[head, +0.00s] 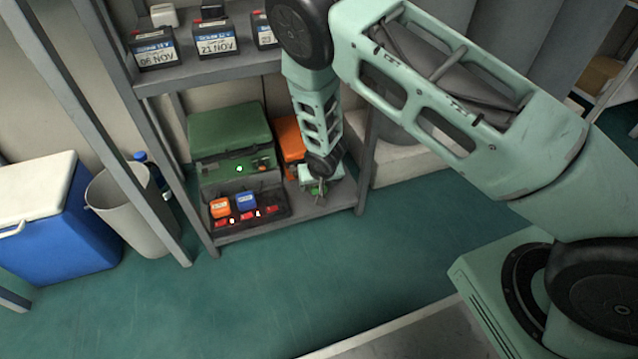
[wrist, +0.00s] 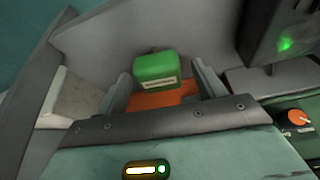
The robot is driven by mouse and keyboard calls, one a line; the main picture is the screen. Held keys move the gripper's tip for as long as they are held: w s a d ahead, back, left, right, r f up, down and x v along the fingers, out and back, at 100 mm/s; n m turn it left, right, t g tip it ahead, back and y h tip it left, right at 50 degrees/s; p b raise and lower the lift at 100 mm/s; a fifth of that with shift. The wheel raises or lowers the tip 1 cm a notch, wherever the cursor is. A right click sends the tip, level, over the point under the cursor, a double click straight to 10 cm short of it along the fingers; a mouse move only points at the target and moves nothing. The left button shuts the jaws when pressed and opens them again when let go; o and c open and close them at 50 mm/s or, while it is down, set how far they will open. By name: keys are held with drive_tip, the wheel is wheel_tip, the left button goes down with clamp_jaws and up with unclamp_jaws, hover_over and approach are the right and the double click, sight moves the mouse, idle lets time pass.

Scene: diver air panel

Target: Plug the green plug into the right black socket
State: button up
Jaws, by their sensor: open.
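The green plug (wrist: 157,69) is a small green block with a pale label strip, in the wrist view. My gripper (wrist: 162,74) is open, with one finger to the left and one to the right of the plug. I see gaps on both sides, so the fingers are apart from it. The black sockets are too small to tell apart.
A green case (head: 230,130) with a green light stands behind the panel. An orange case (head: 289,138) is beside it, partly behind my arm. Shelf posts (head: 366,150) frame the space. Dated batteries (head: 216,38) fill the upper shelf. The floor in front is clear.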

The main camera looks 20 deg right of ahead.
drive_tip(key=shift+f, duration=0.1)
drive_tip(key=c, duration=1.2)
drive_tip(key=shift+o, duration=0.2)
drive_tip(key=shift+r+p, duration=1.35)
drive_tip(key=shift+r, duration=0.15)
